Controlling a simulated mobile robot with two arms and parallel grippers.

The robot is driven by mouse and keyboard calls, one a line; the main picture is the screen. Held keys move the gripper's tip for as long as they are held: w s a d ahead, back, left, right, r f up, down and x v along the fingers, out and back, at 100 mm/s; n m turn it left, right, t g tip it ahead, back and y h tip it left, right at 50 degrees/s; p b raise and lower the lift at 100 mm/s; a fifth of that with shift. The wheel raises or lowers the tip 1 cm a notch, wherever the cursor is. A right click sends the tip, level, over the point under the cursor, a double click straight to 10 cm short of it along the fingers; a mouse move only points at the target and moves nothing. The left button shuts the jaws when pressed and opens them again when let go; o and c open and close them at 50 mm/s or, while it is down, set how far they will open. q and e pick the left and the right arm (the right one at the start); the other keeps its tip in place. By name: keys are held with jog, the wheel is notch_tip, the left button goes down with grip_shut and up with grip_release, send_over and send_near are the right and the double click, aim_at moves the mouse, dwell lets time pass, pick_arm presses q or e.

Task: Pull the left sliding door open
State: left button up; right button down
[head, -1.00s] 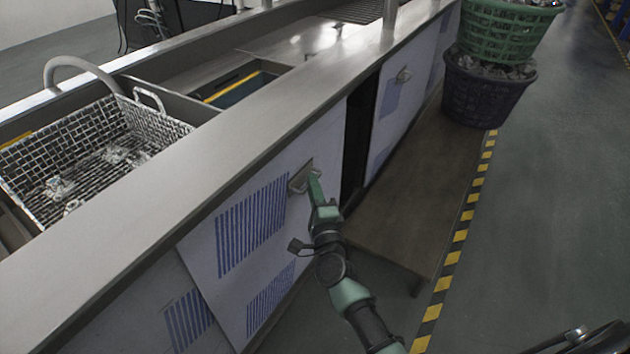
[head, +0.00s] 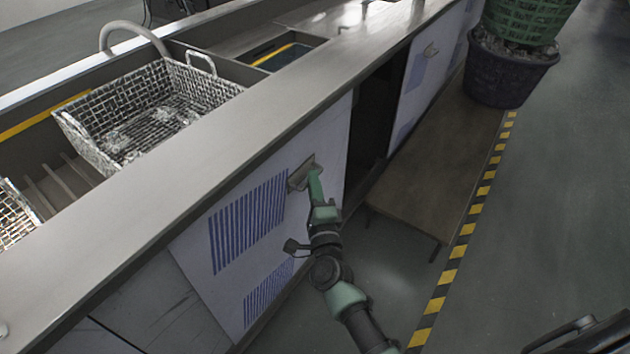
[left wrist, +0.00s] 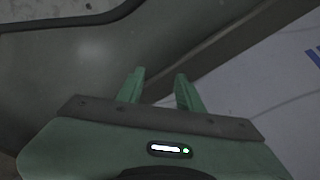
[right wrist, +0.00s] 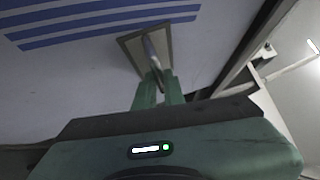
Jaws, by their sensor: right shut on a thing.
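The left sliding door (head: 325,145) is a pale panel with blue stripes on the side of the long metal tank bench. Its recessed handle plate (head: 302,172) sits near the door's right edge and also shows in the right wrist view (right wrist: 131,47). My right gripper (head: 314,182) is shut on the handle; its two fingers (right wrist: 158,82) close around the bar. A dark opening (head: 375,118) shows between this door and the farther pale door (head: 425,62). My left gripper (left wrist: 159,88) shows only in its wrist view, with fingers apart and nothing between them.
A low brown platform (head: 435,165) stands on the floor beside the bench. A dark basket (head: 508,72) with a green basket (head: 528,20) on it stands at its far end. A wire basket (head: 215,85) sits in the tank.

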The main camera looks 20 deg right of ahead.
jog(key=c, duration=1.5)
grip_release()
pick_arm(q)
jog(key=shift+s+f, duration=0.25)
jog(key=shift+f, duration=0.2)
pick_arm(e)
jog(key=s+a+f, duration=0.1)
jog(key=s, duration=0.6)
jog(key=shift+s, duration=0.35)
pick_arm(q)
jog(key=shift+w, duration=0.1)
